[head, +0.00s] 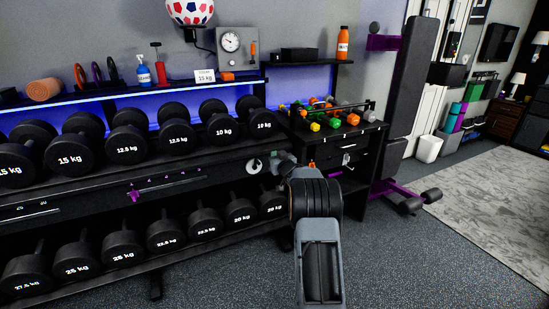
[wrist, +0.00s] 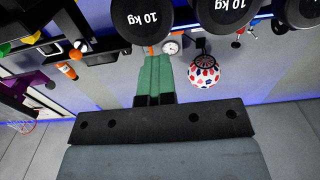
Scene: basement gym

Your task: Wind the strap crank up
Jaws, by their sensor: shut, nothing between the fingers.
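My gripper (wrist: 154,60) is shut and empty in the wrist view, its green fingers together, with dumbbells beyond them. A small pale fitting (head: 347,158) shows on the front of the black cabinet (head: 365,140). No strap can be clearly made out.
Dumbbells fill the upper row (head: 127,132) and lower row (head: 166,236) of the rack. A grey gauge box (head: 236,64) and a ball (head: 190,11) are above. A weight bench (head: 403,85) stands right of the cabinet. Floor at right front is clear.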

